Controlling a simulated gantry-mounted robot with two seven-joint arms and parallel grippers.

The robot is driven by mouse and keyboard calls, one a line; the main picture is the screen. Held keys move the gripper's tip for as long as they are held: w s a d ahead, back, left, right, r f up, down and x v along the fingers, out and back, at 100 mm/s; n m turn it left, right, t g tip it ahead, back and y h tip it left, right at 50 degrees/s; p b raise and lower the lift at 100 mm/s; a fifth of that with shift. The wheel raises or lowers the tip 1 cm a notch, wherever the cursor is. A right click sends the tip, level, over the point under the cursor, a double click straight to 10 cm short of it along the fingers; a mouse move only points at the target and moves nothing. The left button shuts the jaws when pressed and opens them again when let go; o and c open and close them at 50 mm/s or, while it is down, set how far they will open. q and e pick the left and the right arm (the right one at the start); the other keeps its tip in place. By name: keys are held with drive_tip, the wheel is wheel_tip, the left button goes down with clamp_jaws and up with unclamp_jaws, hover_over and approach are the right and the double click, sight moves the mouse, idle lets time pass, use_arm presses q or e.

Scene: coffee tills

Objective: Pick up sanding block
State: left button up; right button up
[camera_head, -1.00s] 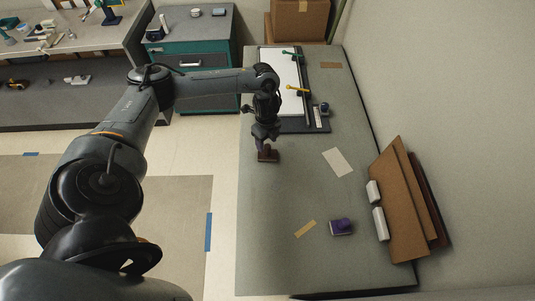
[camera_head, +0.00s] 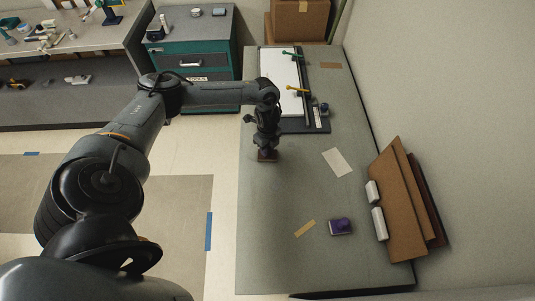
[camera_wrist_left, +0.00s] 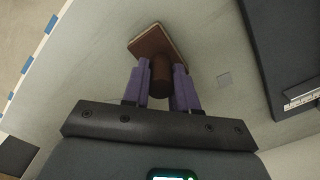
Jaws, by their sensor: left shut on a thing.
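The sanding block, a brown flat block with a round upright handle, shows in the wrist view (camera_wrist_left: 160,48) and at the left edge of the grey table in the head view (camera_head: 267,157). My left gripper (camera_head: 267,148) is directly above it. In the wrist view its purple fingers (camera_wrist_left: 163,80) are shut on the handle, one on each side. The block's underside is hidden, and I cannot tell whether it touches the table. My right gripper is not in view.
A black-edged board with clamps (camera_head: 283,75) lies behind the gripper. A purple block (camera_head: 341,227), a pale sheet (camera_head: 337,162) and a tan strip (camera_head: 305,229) lie to the right. Brown panels (camera_head: 398,205) lean on the wall.

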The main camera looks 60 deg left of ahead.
use_arm(q)
clamp_jaws()
drive_tip(key=shift+r, duration=0.1)
wheel_tip(320, 180, up, 10)
drive_tip(key=shift+p, duration=0.3)
drive_tip(key=shift+o, duration=0.7)
unclamp_jaws()
drive_tip(key=shift+c, duration=1.1)
